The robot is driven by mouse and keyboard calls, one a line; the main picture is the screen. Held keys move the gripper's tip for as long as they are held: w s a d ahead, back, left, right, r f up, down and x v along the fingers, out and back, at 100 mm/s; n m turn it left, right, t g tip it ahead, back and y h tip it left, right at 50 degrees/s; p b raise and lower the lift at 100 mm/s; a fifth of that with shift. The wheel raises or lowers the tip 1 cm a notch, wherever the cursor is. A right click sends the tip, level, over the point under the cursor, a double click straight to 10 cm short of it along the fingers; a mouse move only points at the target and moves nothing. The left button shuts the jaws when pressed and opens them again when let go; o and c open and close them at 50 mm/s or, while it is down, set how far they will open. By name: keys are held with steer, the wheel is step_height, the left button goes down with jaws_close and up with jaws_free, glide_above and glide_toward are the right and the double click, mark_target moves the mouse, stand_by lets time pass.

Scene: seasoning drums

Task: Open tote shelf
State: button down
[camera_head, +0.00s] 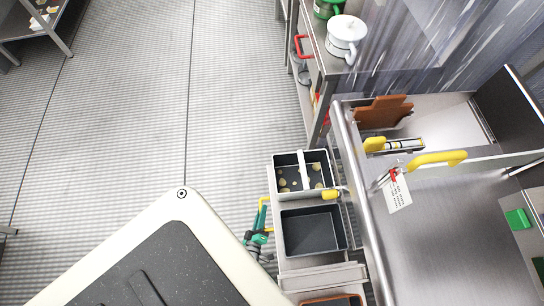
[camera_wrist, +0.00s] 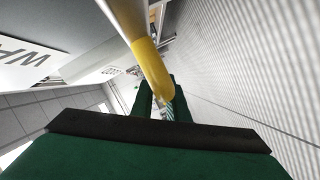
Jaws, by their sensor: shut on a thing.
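The tote shelf (camera_head: 299,262) stands out to the left of the steel counter, low down. It bears a tote with pale round pieces inside (camera_head: 275,181) and an empty dark tote (camera_head: 311,233). A yellow handle (camera_head: 262,214) is on the shelf's left side; it also shows in the wrist view (camera_wrist: 150,65). My green gripper (camera_head: 257,239) is at this handle. In the wrist view my gripper (camera_wrist: 161,92) has its fingers closed around the yellow bar. The far end of the grip is partly hidden.
The steel counter (camera_head: 430,230) lies to the right, with a yellow-handled drum lid (camera_head: 437,159). A side table (camera_head: 335,65) with a white pot (camera_head: 346,35) stands behind the totes.

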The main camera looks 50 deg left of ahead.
steer(key=shift+s+f, duration=0.15)
steer(key=shift+s, duration=0.1)
steer(key=c, duration=1.7)
jaws_free()
steer(key=shift+w, duration=0.1)
steer(key=v, duration=1.1)
steer(key=shift+w+a, duration=0.1)
steer(key=shift+w, duration=0.05)
